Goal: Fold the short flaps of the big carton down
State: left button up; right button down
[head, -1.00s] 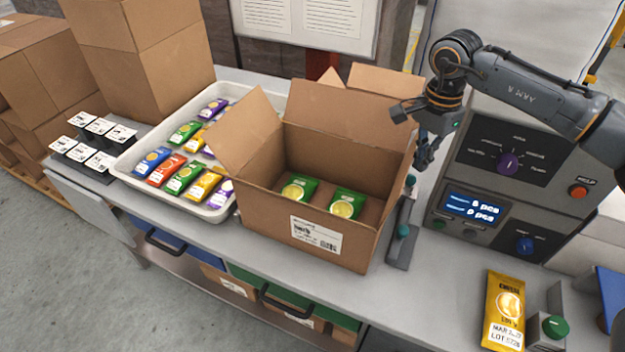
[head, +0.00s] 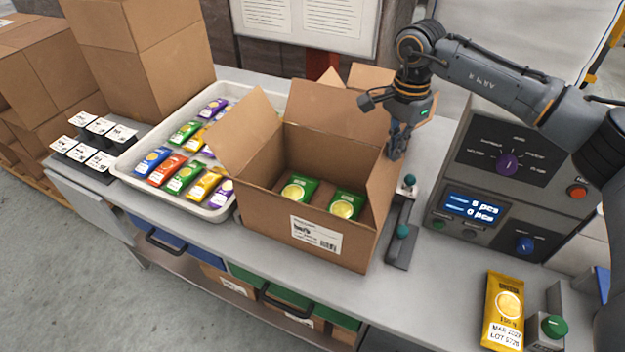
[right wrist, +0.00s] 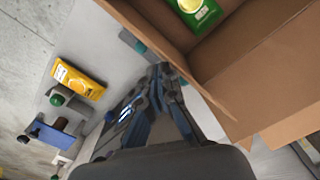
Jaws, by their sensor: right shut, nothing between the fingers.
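The big brown carton (head: 270,216) stands open on the bench, with two green packets (head: 345,204) inside. Its left short flap (head: 246,132) stands up and leans outward. Its right short flap (head: 381,190) stands upright on the right side. The back long flap (head: 333,108) is also raised. My right gripper (head: 396,152) is shut and empty, at the upper edge of the right flap, on its outer side; I cannot tell if it touches. In the right wrist view, the carton (right wrist: 185,22) lies beyond the fingers (right wrist: 160,75). My left gripper is not in view.
A white tray (head: 122,170) of colourful packets stands left of the carton. A grey control box (head: 470,212) stands at the right, with a yellow packet (head: 503,310) in front. A slim fixture with teal knobs (head: 400,245) sits just right of the carton.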

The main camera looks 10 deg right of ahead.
jog(key=a, duration=0.1)
jog(key=w+a+f, duration=0.1)
jog(key=w+a+b, duration=0.1)
jog(key=shift+w+a+f, duration=0.15)
jog(key=shift+a+f, duration=0.15)
jog(key=shift+a, duration=0.05)
jog(key=a+f+b, duration=0.1)
jog(key=w+a+f+b, duration=0.1)
jog(key=f, duration=0.1)
jog(key=shift+w+a, duration=0.3)
dwell(0.4)
